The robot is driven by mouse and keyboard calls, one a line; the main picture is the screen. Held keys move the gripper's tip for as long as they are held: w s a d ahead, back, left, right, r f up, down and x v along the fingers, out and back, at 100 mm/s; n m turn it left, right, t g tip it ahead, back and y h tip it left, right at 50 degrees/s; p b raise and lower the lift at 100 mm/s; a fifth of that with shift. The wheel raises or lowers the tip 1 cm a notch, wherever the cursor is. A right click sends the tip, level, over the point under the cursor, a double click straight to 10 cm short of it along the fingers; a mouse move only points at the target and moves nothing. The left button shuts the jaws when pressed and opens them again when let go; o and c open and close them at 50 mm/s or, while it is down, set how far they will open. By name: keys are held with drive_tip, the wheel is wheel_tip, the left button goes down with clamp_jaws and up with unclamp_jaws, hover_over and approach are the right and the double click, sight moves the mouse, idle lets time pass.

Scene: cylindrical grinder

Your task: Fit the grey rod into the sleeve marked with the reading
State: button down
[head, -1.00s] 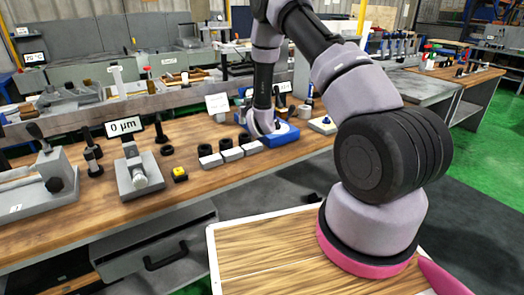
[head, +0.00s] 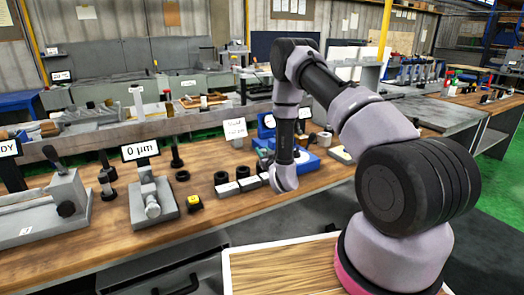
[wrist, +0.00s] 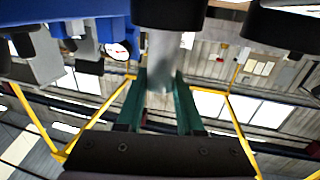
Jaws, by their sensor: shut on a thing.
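The grey rod (wrist: 160,72) stands between the green fingertips of my gripper (wrist: 160,95) in the wrist view, which seems to be upside down. My gripper is shut on it. The rod's far end meets or passes behind a black cylinder (wrist: 170,12); I cannot tell whether they touch. Another black cylinder (wrist: 285,25) is to the right. In the head view my wrist hides the fingers and rod. Black ring-like sleeves (head: 182,175) stand on the bench, including a pair (head: 221,178) left of my wrist. A sign reading 0 µm (head: 140,150) stands behind a grey gauge (head: 152,200).
Low grey blocks (head: 227,189) line the bench beside my wrist. A blue fixture (head: 306,160) stands just behind it, and a dial (wrist: 118,50) shows in the wrist view. A black-and-yellow button box (head: 195,201) is near the front edge. Bare wood (head: 240,212) lies in front.

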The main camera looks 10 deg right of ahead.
drive_tip(key=c, duration=0.5)
unclamp_jaws()
drive_tip(key=shift+c, duration=0.2)
